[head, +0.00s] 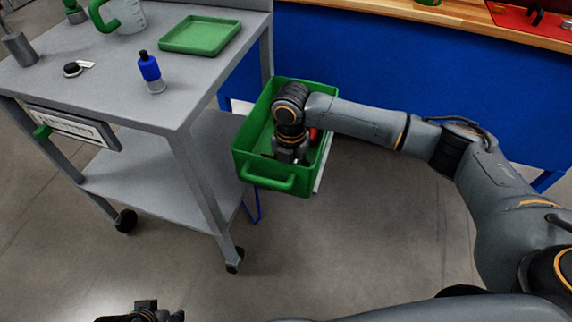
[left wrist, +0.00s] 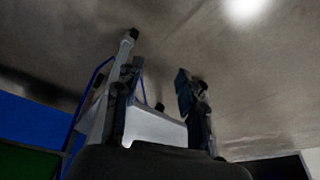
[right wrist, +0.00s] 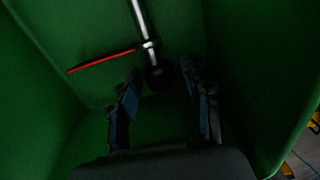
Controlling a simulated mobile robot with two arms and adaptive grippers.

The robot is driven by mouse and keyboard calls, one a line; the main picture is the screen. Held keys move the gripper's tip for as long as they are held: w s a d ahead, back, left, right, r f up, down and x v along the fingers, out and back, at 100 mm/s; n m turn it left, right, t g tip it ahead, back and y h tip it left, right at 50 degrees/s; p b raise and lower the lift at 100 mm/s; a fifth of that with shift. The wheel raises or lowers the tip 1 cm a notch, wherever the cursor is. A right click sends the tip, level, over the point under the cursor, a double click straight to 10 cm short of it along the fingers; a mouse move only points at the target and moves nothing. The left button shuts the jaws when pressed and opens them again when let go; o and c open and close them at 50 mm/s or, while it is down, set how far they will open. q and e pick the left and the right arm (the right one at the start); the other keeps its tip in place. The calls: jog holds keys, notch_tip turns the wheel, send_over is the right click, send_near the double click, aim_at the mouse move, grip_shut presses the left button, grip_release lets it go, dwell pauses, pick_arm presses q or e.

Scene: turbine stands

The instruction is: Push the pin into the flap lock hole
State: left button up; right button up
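A silver rod with a dark knob, apparently the pin (right wrist: 144,24), lies inside the green bin (head: 268,187) in the right wrist view. A thin red strip (right wrist: 102,60) is beside or attached to it. My right gripper (head: 288,156) reaches down into the bin. In the right wrist view, its fingers (right wrist: 163,88) are apart, with the dark knob just beyond and between their tips. My left gripper (head: 150,312) is at the bottom edge of the head view. Its fingers (left wrist: 156,85) are apart and empty. I cannot make out a flap lock hole.
A grey cart (head: 115,85) stands left of the bin. A blue workbench (head: 400,75) is behind. Floor in front is clear.

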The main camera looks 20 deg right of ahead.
grip_shut()
